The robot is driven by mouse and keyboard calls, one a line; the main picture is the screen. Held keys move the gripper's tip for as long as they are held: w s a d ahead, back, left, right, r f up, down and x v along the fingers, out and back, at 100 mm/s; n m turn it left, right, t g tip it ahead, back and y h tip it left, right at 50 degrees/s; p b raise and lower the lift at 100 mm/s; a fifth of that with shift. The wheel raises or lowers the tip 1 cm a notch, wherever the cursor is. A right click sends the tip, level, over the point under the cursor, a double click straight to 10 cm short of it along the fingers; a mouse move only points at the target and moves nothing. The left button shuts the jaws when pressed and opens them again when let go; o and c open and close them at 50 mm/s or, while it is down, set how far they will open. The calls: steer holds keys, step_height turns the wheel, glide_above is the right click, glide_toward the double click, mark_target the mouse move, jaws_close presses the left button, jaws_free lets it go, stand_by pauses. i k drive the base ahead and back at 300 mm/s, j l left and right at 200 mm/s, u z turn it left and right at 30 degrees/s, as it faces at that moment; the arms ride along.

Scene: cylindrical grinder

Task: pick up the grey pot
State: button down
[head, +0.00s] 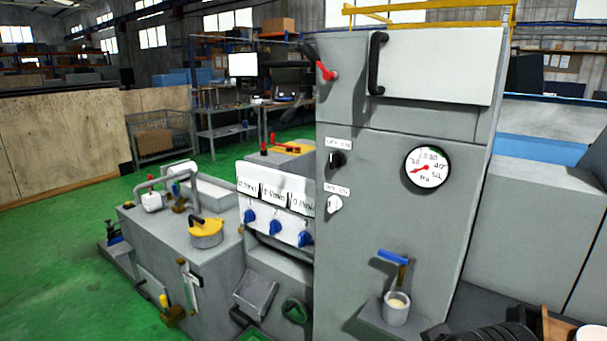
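A small grey pot (397,310) with pale cream contents stands upright on a grey ledge (372,322) at the front of the machine, in the lower right of the head view. A blue-handled valve with a brass stem (400,264) is just above it. Another grey, round pot-like part (206,238) with a yellow top and a dark handle sits on the lower left block of the machine. I cannot tell from looks alone which one the task names. My gripper's fingers do not show, and nothing is seen touching either pot.
The tall grey cabinet (395,190) with a gauge (428,167) rises behind the ledge. Blue knobs (275,227) stick out to its left. A dark ribbed shape (485,333) and a pale cup-like thing (591,333) are cut off at the bottom right. Green floor (60,270) is clear at left.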

mark_target(396, 306)
steer(key=j+z, duration=0.15)
steer(key=z, duration=0.25)
steer(key=j+z, duration=0.2)
steer(key=z, duration=0.25)
steer(key=j+z, duration=0.2)
steer(key=z, duration=0.2)
steer(key=j+z, duration=0.2)
steer(key=z, duration=0.2)
